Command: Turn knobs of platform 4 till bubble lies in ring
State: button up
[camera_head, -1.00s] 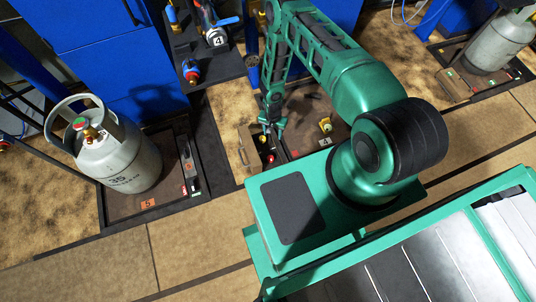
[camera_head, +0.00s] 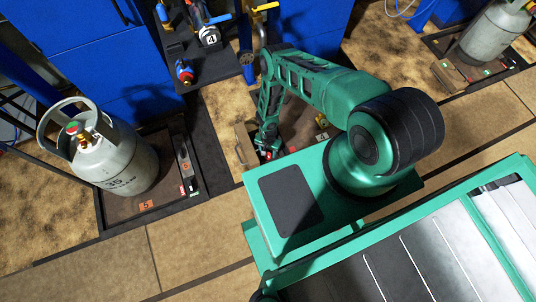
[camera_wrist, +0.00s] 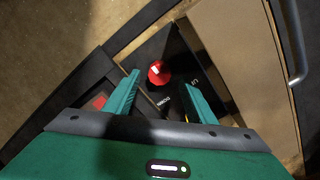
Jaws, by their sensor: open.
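Platform 4 (camera_head: 295,128) is a dark floor plate, mostly covered by my arm in the head view. A yellow part (camera_head: 321,121) shows at its right. My gripper (camera_head: 267,153) is low at the platform's near-left side. In the wrist view my gripper (camera_wrist: 163,82) has its two green fingers spread apart. A round red knob (camera_wrist: 156,70) with a white mark shows between the fingertips, on a dark unit with white lettering. I cannot tell whether a finger touches it. The bubble and ring cannot be made out.
A grey gas cylinder (camera_head: 112,160) stands on platform 5 at the left. Another cylinder (camera_head: 493,36) stands at the far right. A dark shelf with valves (camera_head: 207,66) is at the back. A tan board with a metal handle (camera_wrist: 297,50) lies close to the gripper's right.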

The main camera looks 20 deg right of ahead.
aim_at(268, 156)
jog(key=shift+f, duration=1.35)
jog(key=c, duration=1)
jog(key=shift+c, duration=0.2)
jog(key=n, duration=0.4)
jog(key=shift+n, duration=2.9)
